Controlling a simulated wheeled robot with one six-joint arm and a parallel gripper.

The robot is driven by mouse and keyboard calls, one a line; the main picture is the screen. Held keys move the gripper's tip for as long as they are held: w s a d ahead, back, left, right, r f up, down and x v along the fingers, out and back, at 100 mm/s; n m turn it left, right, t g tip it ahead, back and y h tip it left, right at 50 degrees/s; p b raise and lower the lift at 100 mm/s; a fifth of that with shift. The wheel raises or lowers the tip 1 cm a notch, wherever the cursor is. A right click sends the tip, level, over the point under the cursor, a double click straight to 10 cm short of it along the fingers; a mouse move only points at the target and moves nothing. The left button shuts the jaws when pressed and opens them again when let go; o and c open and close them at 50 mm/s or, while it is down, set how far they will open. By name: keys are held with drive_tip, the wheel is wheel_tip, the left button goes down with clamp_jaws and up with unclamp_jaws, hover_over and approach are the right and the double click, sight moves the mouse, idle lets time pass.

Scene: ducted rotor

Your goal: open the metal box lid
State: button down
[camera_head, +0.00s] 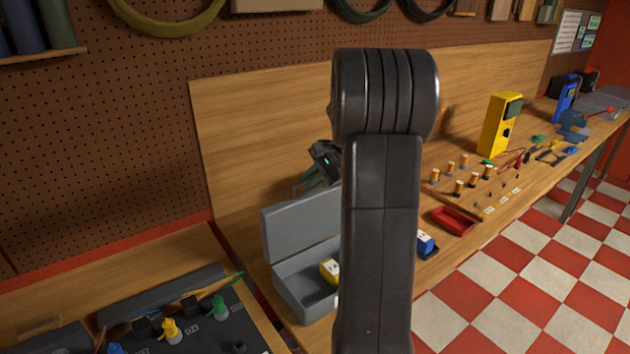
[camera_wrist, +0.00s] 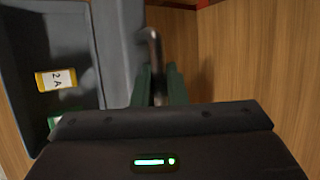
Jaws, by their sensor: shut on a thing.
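The grey metal box (camera_head: 304,297) stands on the bench, and its lid (camera_head: 298,226) is raised, standing roughly upright at the back of the box. In the wrist view the box interior (camera_wrist: 45,30) fills the left side, with the lid (camera_wrist: 122,40) beside it. My gripper (camera_wrist: 158,82) is shut on a dark, curved lid handle (camera_wrist: 153,45), which shows between the two fingers. In the head view my gripper (camera_head: 318,172) is behind the lid's top edge, and my arm hides part of it and the box's right side.
A yellow block (camera_head: 329,270) lies inside the box; its label reads 2A in the wrist view (camera_wrist: 56,79). A blue block (camera_head: 426,244) and a red tray (camera_head: 453,220) lie to the right. A wooden backboard (camera_head: 260,130) rises close behind the box.

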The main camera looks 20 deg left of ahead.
drive_tip(key=shift+w+a, duration=0.1)
drive_tip(key=shift+a, duration=0.1)
idle(0.3)
drive_tip(key=c, duration=1.5)
unclamp_jaws()
drive_tip(key=shift+o, duration=0.2)
drive_tip(key=b+v, duration=0.2)
drive_tip(key=v, duration=1.2)
drive_tip(key=shift+a, duration=0.15)
drive_tip(key=p+x, duration=0.2)
drive_tip(key=x, duration=1.2)
drive_tip(key=shift+d, duration=0.25)
